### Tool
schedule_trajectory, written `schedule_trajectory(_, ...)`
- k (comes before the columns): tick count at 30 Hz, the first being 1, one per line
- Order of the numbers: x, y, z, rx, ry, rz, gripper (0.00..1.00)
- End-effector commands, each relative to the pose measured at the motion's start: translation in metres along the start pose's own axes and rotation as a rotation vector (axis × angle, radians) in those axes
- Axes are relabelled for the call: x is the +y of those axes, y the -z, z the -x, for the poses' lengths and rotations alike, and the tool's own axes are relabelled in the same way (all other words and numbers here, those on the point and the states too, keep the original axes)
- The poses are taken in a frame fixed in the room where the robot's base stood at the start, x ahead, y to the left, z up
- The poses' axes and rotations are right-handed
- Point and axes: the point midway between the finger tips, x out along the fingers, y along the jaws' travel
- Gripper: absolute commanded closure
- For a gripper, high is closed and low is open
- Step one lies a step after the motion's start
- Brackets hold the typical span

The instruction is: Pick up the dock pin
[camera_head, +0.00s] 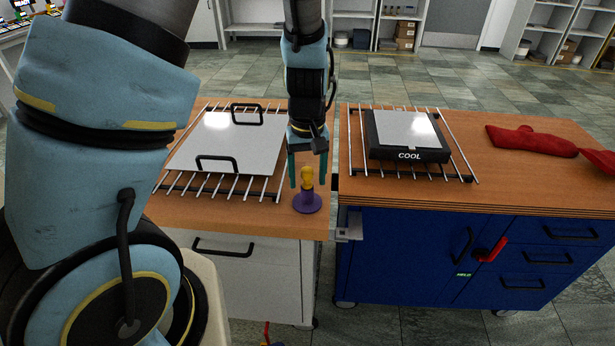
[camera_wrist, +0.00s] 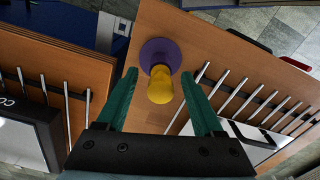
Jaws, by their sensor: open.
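The dock pin is likely the yellow knobbed pin (camera_head: 307,177) on a round purple base (camera_head: 307,203), standing upright near the front right corner of the left wooden bench (camera_head: 240,215). My gripper (camera_head: 308,183) is over the pin, pointing down, with its green fingers open on either side of the yellow top. In the wrist view the yellow pin top (camera_wrist: 160,85) and purple base (camera_wrist: 160,52) lie between and just beyond the open fingertips (camera_wrist: 158,75). I cannot tell whether either finger touches the pin.
A metal plate with black handles (camera_head: 228,143) lies on a rod rack left of the pin. A narrow gap separates the benches. The right bench (camera_head: 500,190) holds a black block marked COOL (camera_head: 408,155) on another rack, and a red mitt (camera_head: 530,140).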

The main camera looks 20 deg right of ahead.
Motion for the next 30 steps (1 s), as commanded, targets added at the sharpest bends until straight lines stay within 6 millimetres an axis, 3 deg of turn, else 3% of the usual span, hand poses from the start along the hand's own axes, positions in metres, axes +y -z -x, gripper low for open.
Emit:
schedule_trajectory(6, 0.0002, -0.0001, -0.0006, 0.0, 0.0, 0.0, 0.32)
schedule_trajectory(24, 0.0001, -0.0001, -0.0004, 0.0, 0.0, 0.0, 1.0)
schedule_trajectory(30, 0.0001, -0.0001, -0.0003, 0.0, 0.0, 0.0, 1.0)
